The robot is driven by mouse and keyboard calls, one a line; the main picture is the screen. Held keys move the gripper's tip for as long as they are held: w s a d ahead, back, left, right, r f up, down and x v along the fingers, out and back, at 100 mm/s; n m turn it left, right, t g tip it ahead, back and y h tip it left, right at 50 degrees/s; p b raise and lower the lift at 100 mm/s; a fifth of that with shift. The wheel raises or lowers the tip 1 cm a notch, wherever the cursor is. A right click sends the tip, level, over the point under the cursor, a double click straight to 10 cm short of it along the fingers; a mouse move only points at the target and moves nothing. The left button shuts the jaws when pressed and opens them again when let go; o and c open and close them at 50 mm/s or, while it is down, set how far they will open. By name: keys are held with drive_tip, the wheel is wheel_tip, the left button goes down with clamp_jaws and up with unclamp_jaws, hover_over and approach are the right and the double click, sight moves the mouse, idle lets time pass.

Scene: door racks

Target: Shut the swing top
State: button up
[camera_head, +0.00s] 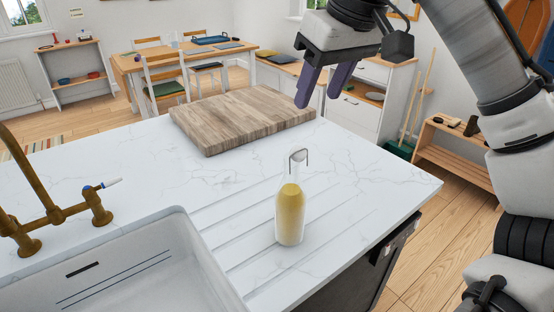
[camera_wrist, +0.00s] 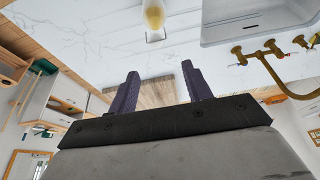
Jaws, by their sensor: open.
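A glass swing-top bottle (camera_head: 290,212) with yellow liquid stands upright on the grooved part of the white counter in the head view. Its wire bail and stopper (camera_head: 299,157) show at the neck; I cannot make out clearly how the stopper sits. In the wrist view the bottle (camera_wrist: 154,16) is at the top edge, partly cut off. My gripper (camera_head: 322,88) is open and empty, above the counter, behind and right of the bottle and apart from it. Its two purple fingers (camera_wrist: 160,80) show spread in the wrist view.
A wooden chopping board (camera_head: 240,116) lies behind the bottle. A white sink (camera_head: 130,265) and brass tap (camera_head: 50,205) are on the left. The counter's right edge is close to the bottle. A dining table (camera_head: 185,60) stands beyond.

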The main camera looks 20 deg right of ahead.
sight(299, 149)
drive_tip(key=b+x, duration=0.8)
drive_tip(key=b, duration=0.1)
drive_tip(key=b+x, duration=0.4)
drive_tip(key=x, duration=0.1)
drive_tip(key=shift+s+d+f+b, duration=0.1)
drive_tip(key=shift+d+f+b, duration=0.05)
drive_tip(key=shift+d+b, duration=0.2)
drive_tip(key=c, duration=1)
drive_tip(key=shift+p, duration=0.45)
